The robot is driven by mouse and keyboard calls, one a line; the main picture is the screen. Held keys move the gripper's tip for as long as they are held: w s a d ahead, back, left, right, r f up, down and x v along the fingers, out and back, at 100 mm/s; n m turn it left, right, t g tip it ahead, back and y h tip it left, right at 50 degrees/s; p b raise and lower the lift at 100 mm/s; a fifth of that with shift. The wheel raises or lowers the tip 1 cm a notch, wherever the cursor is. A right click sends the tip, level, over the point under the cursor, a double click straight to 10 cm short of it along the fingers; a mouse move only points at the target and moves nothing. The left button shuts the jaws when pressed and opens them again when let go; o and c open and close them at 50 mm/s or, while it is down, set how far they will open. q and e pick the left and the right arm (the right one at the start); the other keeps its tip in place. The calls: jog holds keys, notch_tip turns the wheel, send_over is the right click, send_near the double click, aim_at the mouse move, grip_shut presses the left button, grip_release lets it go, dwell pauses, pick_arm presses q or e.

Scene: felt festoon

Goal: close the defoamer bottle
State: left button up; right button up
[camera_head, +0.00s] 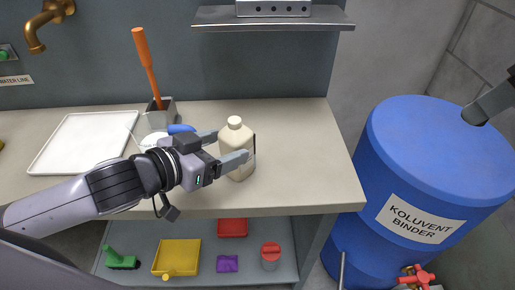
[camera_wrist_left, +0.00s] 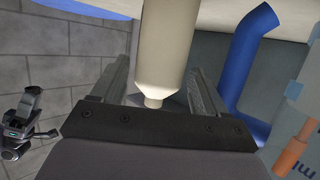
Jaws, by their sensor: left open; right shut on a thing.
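The cream defoamer bottle (camera_head: 235,135) stands upright near the front of the bench, with a narrower neck at its top. In the left wrist view the bottle (camera_wrist_left: 165,50) appears upside down, its pale neck bare of any distinct cap. My left gripper (camera_head: 240,155) is open around the bottle; its fingers (camera_wrist_left: 155,85) lie on either side with gaps. My right gripper (camera_head: 482,108) comes in at the right edge, over the blue drum, its fingers at a small dark grey round thing that I cannot identify. It also shows small in the left wrist view (camera_wrist_left: 30,112).
A white tray (camera_head: 85,141) and a grey holder with an orange-handled tool (camera_head: 145,60) stand left on the bench. A metal shelf (camera_head: 272,20) hangs behind. The blue drum (camera_head: 430,140) stands right. The bench right of the bottle is clear. Several small items lie on the lower shelf (camera_head: 205,270).

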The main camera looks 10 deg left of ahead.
pick_arm(q)
jog(key=shift+x, duration=3.05)
jog(key=c, duration=0.9)
